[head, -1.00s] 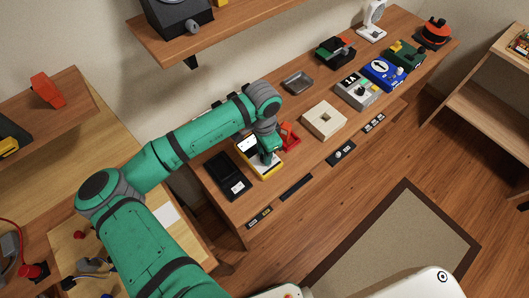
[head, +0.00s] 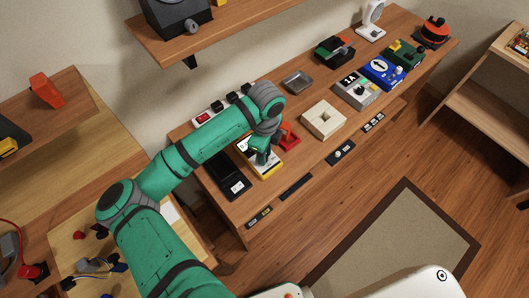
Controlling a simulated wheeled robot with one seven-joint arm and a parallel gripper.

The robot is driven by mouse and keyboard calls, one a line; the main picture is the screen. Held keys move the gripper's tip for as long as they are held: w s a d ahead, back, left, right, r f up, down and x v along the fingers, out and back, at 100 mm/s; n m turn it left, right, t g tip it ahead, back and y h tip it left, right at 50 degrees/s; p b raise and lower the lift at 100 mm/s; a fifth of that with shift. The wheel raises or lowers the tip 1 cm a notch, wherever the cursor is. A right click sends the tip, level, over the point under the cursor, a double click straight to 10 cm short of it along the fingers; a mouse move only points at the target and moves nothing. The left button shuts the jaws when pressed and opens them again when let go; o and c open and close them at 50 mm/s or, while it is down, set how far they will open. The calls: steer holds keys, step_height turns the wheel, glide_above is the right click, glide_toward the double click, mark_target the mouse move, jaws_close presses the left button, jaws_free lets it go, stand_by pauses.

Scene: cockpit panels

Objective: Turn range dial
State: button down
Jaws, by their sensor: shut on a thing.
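A yellow-edged meter with a pale face (head: 268,175) lies on the long wooden bench, left of the middle. My gripper (head: 262,158) points down onto its front part and is shut. The range dial is hidden under the gripper, so the thing between the fingers is hard to see; by its place on the meter's face it appears to be the dial. The dial's setting cannot be read. My green arm crosses over the bench behind the meter and covers part of it.
A black tray (head: 228,176) lies just left of the meter and a red part (head: 287,136) stands close on its right. A cream block (head: 324,119) with a hole is farther right. A red-and-white strip (head: 205,117) shows behind my arm.

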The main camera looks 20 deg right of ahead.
steer(key=m, duration=0.6)
steer(key=shift+m, duration=0.3)
stand_by(0.4)
steer(key=c, duration=1.5)
jaws_free()
step_height(320, 180, up, 11)
steer(key=shift+d+f, duration=0.1)
steer(key=shift+d, duration=0.05)
